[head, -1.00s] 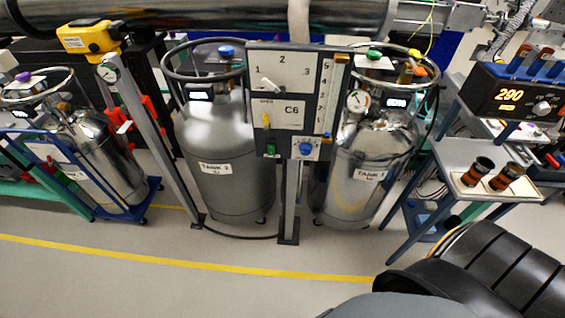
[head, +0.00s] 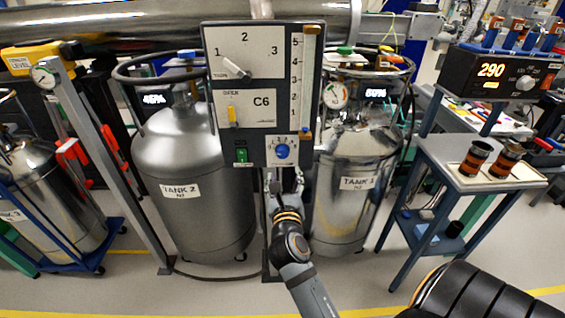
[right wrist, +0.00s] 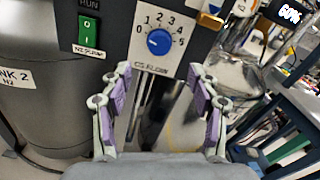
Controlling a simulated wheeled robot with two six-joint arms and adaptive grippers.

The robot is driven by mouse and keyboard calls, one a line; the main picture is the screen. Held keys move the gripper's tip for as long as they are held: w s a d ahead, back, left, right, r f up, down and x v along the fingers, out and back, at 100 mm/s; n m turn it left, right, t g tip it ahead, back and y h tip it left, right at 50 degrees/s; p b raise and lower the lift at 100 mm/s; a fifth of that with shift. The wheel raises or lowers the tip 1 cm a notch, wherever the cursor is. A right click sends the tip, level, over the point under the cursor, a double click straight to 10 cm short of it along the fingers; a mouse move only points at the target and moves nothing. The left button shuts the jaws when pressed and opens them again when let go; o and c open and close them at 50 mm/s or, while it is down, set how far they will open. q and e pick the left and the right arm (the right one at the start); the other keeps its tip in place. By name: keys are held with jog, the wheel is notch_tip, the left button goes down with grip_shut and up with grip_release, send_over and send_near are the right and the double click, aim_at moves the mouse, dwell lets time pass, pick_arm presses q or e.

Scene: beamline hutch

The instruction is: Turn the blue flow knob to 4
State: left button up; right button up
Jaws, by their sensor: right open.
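The blue flow knob (head: 283,151) sits on a white dial plate at the lower right of the grey C6 panel (head: 262,28). In the right wrist view the blue knob (right wrist: 159,42) is ringed by numbers from 0 to 5; its pointer is too small to read surely. My right gripper (head: 284,178) is just below the knob, fingers pointing up at it. In the right wrist view the gripper (right wrist: 160,84) has its purple-padded fingers spread apart, with nothing between them. The fingers do not touch the knob. My left gripper is not in view.
A green switch (right wrist: 88,30) is left of the dial, and an orange-tipped slider (right wrist: 210,21) is at its upper right. Above are a lever (head: 236,70) and a yellow handle (head: 232,116). TANK 2 (head: 195,225) and TANK 1 (head: 340,215) flank the panel's post.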

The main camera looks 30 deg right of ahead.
aim_at(283, 154)
jog(key=x, duration=1)
jog(key=shift+w+d+f, duration=0.1)
jog(key=shift+w, duration=0.15)
jog(key=c, duration=1.2)
